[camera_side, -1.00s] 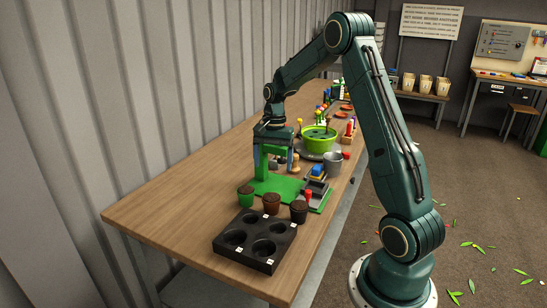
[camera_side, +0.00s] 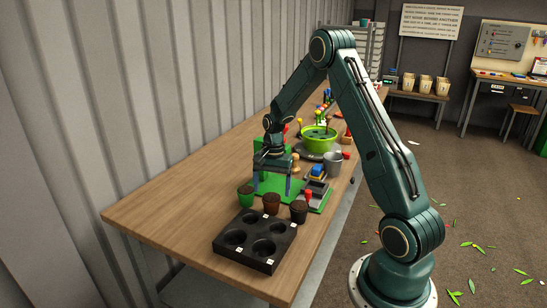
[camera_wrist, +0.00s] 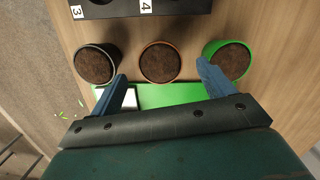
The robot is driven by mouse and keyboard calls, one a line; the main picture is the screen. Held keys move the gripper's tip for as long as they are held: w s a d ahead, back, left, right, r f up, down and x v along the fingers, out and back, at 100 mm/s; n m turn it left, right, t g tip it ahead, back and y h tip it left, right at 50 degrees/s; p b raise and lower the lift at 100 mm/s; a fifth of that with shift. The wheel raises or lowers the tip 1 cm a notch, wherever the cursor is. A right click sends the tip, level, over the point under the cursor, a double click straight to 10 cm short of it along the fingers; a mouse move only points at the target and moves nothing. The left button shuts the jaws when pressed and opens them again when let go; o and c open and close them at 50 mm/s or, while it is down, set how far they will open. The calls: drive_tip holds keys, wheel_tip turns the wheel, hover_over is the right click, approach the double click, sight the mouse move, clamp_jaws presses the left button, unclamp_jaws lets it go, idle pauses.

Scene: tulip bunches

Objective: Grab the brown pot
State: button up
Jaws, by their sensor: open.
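The brown pot (camera_side: 271,206), filled with dark soil, stands upright on the table between a green pot (camera_side: 246,199) and a dark grey pot (camera_side: 299,214). In the wrist view the brown pot (camera_wrist: 160,43) shows its orange-brown rim just beyond the space between my fingertips. The green pot (camera_wrist: 246,73) is at its right there and the grey pot (camera_wrist: 80,53) at its left. My gripper (camera_side: 272,192) is open and empty, low over the green board behind the pots. Its fingertips also show in the wrist view (camera_wrist: 161,70). I cannot tell the exact gap to the brown pot.
A black tray (camera_side: 238,253) with several round numbered holes lies in front of the pots. The green board (camera_side: 262,184) lies behind them, with small grey trays (camera_side: 314,190) at its right. The table's left side is clear.

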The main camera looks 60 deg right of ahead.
sight(271, 197)
drive_tip(key=shift+f, duration=0.15)
drive_tip(key=shift+a+f, duration=0.15)
drive_tip(key=shift+f, duration=1.1)
drive_tip(key=shift+a+f, duration=0.1)
drive_tip(key=shift+f, duration=1.1)
drive_tip(key=c, duration=1.1)
